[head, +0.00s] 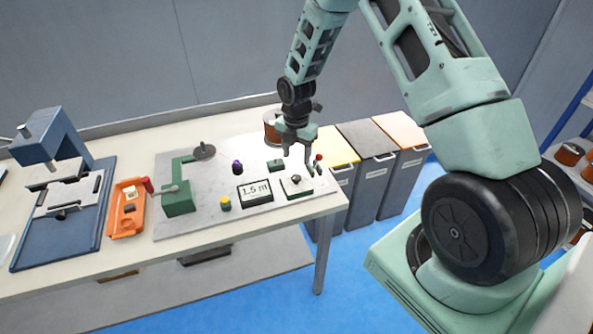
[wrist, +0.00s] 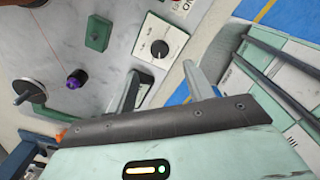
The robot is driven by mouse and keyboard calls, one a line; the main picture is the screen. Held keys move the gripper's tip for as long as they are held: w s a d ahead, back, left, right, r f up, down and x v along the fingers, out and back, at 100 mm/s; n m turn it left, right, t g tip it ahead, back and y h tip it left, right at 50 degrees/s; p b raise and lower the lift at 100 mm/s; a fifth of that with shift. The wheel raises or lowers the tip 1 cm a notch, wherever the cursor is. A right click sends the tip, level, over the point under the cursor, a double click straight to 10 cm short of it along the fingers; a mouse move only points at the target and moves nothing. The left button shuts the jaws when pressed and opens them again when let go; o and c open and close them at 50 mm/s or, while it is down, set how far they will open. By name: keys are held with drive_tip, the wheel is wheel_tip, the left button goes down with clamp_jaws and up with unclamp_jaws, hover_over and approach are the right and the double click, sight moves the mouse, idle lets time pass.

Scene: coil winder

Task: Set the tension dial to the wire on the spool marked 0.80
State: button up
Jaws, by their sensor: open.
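The tension dial (head: 296,180) appears to be the small dark knob on a white plate near the right end of the grey machine board. It shows larger in the wrist view as a black knob (wrist: 159,49) with a pale pointer mark and a printed scale too small to read. My gripper (head: 297,157) is open and empty above the dial plate, apart from the knob. In the wrist view its fingers (wrist: 165,86) stand apart below the knob. A copper-coloured spool (head: 269,127) stands behind my gripper, partly hidden; no 0.80 mark is readable.
The board (head: 240,210) also carries a "1.5 m" display (head: 255,192), a purple knob (head: 237,167), a yellow-topped button (head: 225,203), a red-tipped lever (head: 318,160) and a green crank unit (head: 179,198). Bins (head: 368,180) stand right of the bench. More spools (head: 570,154) sit on the right shelf.

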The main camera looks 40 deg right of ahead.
sight(296, 177)
wheel_tip(296, 177, down, 8)
drive_tip(key=shift+f+p, duration=0.15)
drive_tip(key=shift+p, duration=0.8)
drive_tip(key=c, duration=1)
